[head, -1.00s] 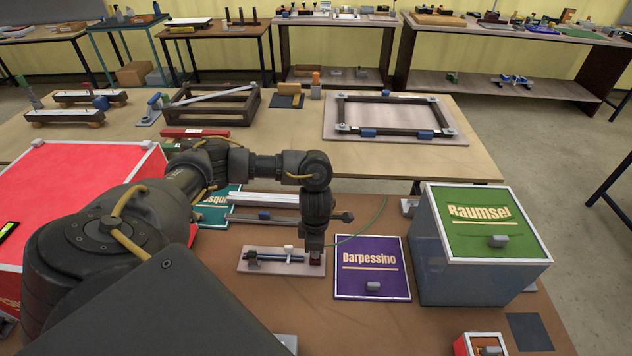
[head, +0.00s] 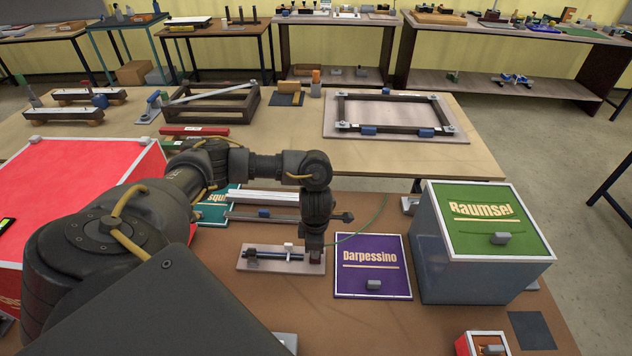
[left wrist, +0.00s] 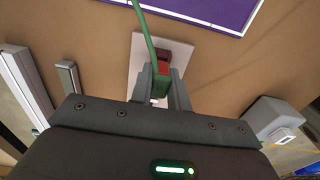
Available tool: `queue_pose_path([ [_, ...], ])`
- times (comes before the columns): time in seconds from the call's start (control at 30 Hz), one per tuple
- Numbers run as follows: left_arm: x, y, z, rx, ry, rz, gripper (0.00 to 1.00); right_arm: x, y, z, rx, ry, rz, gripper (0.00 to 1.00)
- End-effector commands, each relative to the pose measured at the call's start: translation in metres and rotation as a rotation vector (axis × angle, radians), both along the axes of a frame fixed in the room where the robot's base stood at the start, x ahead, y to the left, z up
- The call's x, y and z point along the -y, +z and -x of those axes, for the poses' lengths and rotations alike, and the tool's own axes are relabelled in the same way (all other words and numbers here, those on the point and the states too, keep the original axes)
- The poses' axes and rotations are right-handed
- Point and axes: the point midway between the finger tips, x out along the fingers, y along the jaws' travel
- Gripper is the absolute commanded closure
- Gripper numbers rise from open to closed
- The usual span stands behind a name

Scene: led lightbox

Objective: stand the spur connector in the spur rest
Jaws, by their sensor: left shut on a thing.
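My left gripper (head: 316,254) is low over the right end of a pale plate (head: 285,269) on the brown tabletop. In the left wrist view my left fingers (left wrist: 163,88) are shut on a small green connector (left wrist: 161,80), which I take for the spur connector. A green cable (left wrist: 145,30) runs up from it. A dark red block (left wrist: 182,57) on the plate sits right by the connector; it may be the spur rest. I cannot tell whether the connector is seated in it. My right gripper is not in view.
A dark rod (head: 270,254) lies along the plate, beside a small white piece (head: 289,248). The purple Darpessino board (head: 372,267) lies just right of the plate. The grey box with the green Raumsel top (head: 470,260) stands further right. Metal rails (head: 262,215) lie behind the plate.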

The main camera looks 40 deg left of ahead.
Motion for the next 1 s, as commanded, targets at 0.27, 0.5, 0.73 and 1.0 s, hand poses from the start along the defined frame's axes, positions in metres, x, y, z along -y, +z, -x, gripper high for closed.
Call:
queue_pose_path([
  [0.27, 0.0001, -0.0084, -0.0001, 0.0, 0.0, 0.0, 1.0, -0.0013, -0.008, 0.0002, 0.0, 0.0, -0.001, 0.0],
  [0.5, 0.0001, -0.0105, -0.0001, 0.0, 0.0, 0.0, 0.72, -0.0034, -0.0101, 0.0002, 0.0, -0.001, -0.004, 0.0],
  [0.73, 0.0001, -0.0105, -0.0001, 0.0, 0.0, 0.0, 0.57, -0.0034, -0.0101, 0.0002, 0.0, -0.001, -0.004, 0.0],
  [1.0, 0.0001, -0.0058, -0.0002, 0.0, 0.0, 0.0, 0.57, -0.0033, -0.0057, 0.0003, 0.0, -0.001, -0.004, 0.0],
])
